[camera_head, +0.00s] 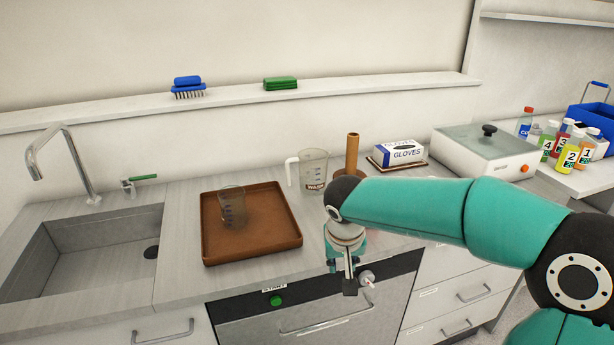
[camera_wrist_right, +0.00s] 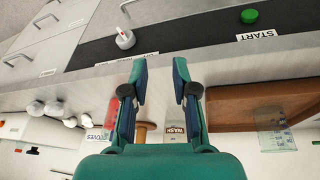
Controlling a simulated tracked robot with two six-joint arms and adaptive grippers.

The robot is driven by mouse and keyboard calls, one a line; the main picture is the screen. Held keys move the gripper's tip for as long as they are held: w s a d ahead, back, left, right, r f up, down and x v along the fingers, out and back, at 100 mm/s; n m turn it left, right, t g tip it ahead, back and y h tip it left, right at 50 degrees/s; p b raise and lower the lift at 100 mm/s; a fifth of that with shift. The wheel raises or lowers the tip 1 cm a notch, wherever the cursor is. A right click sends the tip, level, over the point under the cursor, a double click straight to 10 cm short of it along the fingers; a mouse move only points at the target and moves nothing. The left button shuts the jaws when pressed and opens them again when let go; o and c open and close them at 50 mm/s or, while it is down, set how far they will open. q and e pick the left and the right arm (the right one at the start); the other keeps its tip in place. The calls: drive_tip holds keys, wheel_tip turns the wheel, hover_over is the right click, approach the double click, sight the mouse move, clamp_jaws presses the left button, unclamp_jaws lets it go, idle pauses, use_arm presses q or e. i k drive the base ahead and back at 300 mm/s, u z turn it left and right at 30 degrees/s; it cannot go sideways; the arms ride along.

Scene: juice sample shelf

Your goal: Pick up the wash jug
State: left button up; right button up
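The wash jug (camera_head: 312,168) is a clear jug with a white handle on its left and a WASH label. It stands upright on the counter, right of the brown tray. In the right wrist view its labelled part (camera_wrist_right: 174,131) shows between my fingers, farther off. My right gripper (camera_head: 350,284) is in front of the counter edge, nearer than the jug and to its right, not touching it. In the right wrist view my right gripper (camera_wrist_right: 159,72) has its two fingers apart with nothing between them. My left gripper is not in view.
The brown tray (camera_head: 285,243) holds another clear beaker (camera_head: 232,207). A brown upright post (camera_head: 352,153) and a GLOVES box (camera_head: 400,153) stand behind and right of the jug. A sink (camera_head: 45,250) is at left. Several labelled bottles (camera_head: 570,157) stand at far right.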

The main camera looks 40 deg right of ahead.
sight(313, 162)
drive_tip(key=i, duration=0.85)
